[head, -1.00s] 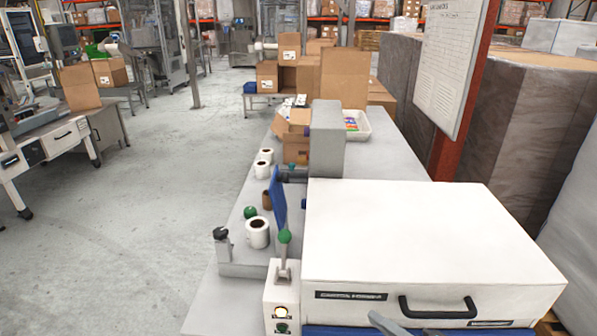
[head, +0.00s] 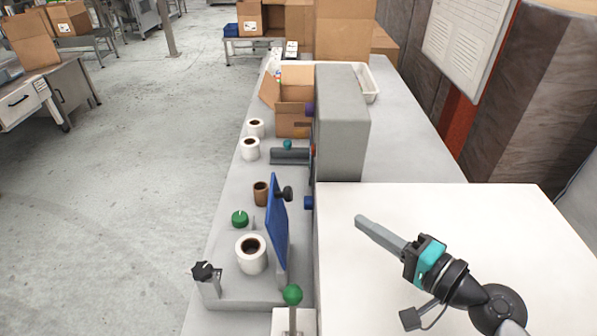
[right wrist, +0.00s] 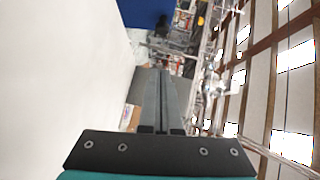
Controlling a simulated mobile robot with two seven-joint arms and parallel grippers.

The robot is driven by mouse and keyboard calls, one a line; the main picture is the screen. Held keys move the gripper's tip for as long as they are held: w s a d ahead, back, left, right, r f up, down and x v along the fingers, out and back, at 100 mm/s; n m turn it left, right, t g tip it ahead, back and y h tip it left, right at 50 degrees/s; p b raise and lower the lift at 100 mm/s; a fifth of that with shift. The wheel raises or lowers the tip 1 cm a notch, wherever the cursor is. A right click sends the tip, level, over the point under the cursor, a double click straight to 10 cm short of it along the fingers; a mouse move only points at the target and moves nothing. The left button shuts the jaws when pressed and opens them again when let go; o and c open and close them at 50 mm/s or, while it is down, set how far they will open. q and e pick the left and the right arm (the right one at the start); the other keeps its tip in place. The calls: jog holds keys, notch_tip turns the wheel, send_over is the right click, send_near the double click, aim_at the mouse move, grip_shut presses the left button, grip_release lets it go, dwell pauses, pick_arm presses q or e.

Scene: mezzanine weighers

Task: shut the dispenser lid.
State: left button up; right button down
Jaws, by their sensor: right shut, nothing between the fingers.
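The dispenser is a low grey unit on the bench, with its base plate (head: 240,296) at the near left. Its blue lid (head: 277,225) stands raised, nearly upright, with a black knob near its upper right edge. A blue patch at the top of the right wrist view may be this lid; I cannot tell. My right gripper (head: 362,221) is over the white machine top, right of the lid and apart from it. Its fingers (right wrist: 165,75) are together and empty. My left gripper is not in view.
The white machine (head: 450,205) fills the near right. A grey block (head: 342,125) stands behind it. A green-knobbed lever (head: 292,294) rises in front of the lid. White rolls (head: 251,254) and a black knob (head: 203,270) are left of the lid. An open carton (head: 292,118) stands farther back.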

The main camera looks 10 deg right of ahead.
jog(key=shift+w, duration=0.6)
jog(key=shift+a+p+x, duration=0.2)
jog(key=shift+p+x, duration=0.35)
jog(key=shift+x, duration=0.65)
jog(key=p+x, duration=0.1)
jog(key=x, duration=0.5)
jog(key=shift+a+r, duration=0.1)
jog(key=shift+a, duration=0.05)
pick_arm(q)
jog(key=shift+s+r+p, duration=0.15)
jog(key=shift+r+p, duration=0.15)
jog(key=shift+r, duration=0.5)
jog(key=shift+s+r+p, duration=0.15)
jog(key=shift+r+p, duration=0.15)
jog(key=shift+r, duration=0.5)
pick_arm(e)
jog(key=shift+w+a+f, duration=0.2)
jog(key=shift+w+a, duration=0.05)
jog(key=shift+a, duration=0.4)
jog(key=shift+w+a+f, duration=0.15)
jog(key=shift+w+a, duration=0.1)
jog(key=shift+a, duration=0.45)
jog(key=shift+w+a+f, duration=0.2)
jog(key=shift+w+a, duration=0.1)
jog(key=shift+a, duration=0.35)
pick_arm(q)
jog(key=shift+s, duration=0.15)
pick_arm(e)
jog(key=shift+w, duration=0.1)
